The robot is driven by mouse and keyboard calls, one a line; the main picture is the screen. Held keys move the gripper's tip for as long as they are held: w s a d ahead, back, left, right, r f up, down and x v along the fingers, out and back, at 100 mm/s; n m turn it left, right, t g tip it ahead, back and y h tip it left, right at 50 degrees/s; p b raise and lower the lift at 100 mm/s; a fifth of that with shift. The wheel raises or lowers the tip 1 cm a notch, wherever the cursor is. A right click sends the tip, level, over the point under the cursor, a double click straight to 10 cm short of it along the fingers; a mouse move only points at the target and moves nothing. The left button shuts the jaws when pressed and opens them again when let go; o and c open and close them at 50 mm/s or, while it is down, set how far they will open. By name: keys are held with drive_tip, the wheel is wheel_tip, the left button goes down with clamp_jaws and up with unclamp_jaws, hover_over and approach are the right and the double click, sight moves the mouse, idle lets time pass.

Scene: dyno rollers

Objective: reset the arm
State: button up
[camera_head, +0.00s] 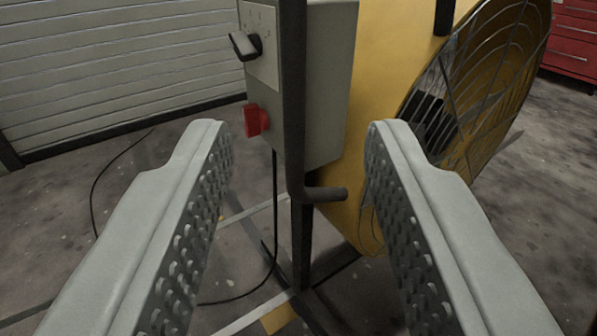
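My gripper (297,150) is open, with its two pale grey, ridged fingers wide apart and nothing between them. Beyond the fingers, in the upper middle of the camera_head view, is a grey control box (312,85) with a dark knob (245,45) and a red switch (256,120). A dark upright post (294,90) with a short bent peg (325,193) stands in front of the box, seen through the gap between the fingers. Neither finger visibly touches anything.
A yellow fan (385,60) with a wire guard (490,80) stands behind and right of the box. A black cable (275,220) hangs to the floor. A white slatted door (110,65) is at the back left, a red cabinet (575,45) at the far right. Floor at left is mostly clear.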

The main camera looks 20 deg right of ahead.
drive_tip(key=s+a+r+n+y, duration=0.1)
drive_tip(key=s+a+r, duration=0.5)
drive_tip(key=a+r, duration=0.45)
drive_tip(key=s+a+r, duration=0.6)
drive_tip(key=a+r, duration=0.1)
drive_tip(key=r, duration=0.6)
drive_tip(key=s+a+r+y, duration=0.1)
drive_tip(key=s+a+r, duration=0.2)
drive_tip(key=s, duration=0.6)
drive_tip(key=s+a+r+n+y, duration=0.1)
drive_tip(key=s+a+r, duration=0.3)
drive_tip(key=s, duration=0.4)
drive_tip(key=s+a+r+n+y, duration=0.1)
drive_tip(key=s+a+r, duration=0.2)
drive_tip(key=s, duration=0.6)
drive_tip(key=shift+s+a+r+y, duration=0.25)
drive_tip(key=shift+s+a+y, duration=0.05)
drive_tip(key=shift+a, duration=0.95)
drive_tip(key=shift+c, duration=0.2)
